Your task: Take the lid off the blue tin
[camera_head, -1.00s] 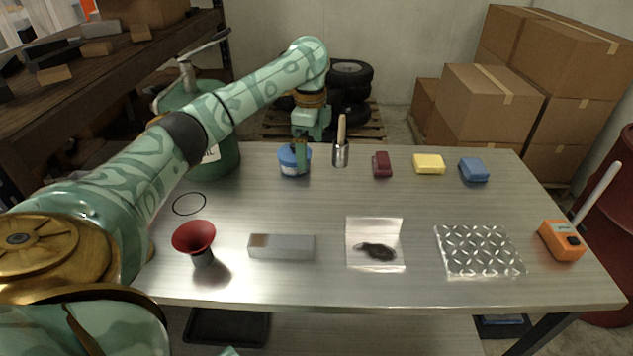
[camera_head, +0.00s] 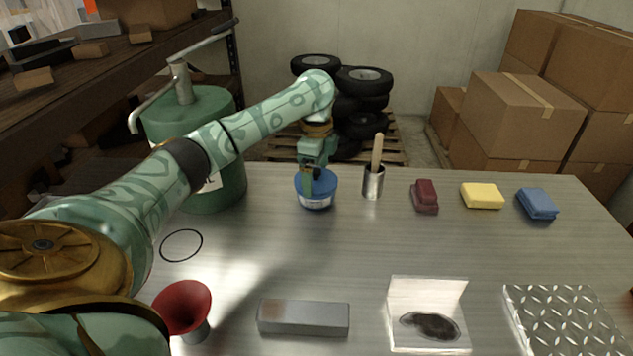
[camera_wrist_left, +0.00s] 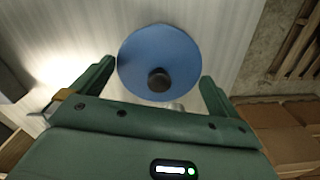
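The blue tin (camera_head: 316,201) stands upright on the metal table, with a pale band around its side and its blue lid (camera_head: 327,182) on top. In the left wrist view the lid (camera_wrist_left: 143,62) shows as a round blue disc with a dark knob (camera_wrist_left: 159,80) in its middle. My left gripper (camera_head: 312,186) is at the tin from above. In the wrist view its two fingers (camera_wrist_left: 157,82) are spread wide on either side of the lid, with nothing shut between them. My right gripper is not in view.
A metal cup with a wooden-handled tool (camera_head: 373,183) stands right of the tin. A green drum (camera_head: 213,185) is at the left. Maroon (camera_head: 424,197), yellow (camera_head: 482,196) and blue blocks (camera_head: 537,204) line the back right. A grey bar (camera_head: 303,317) and red funnel (camera_head: 183,308) lie nearer.

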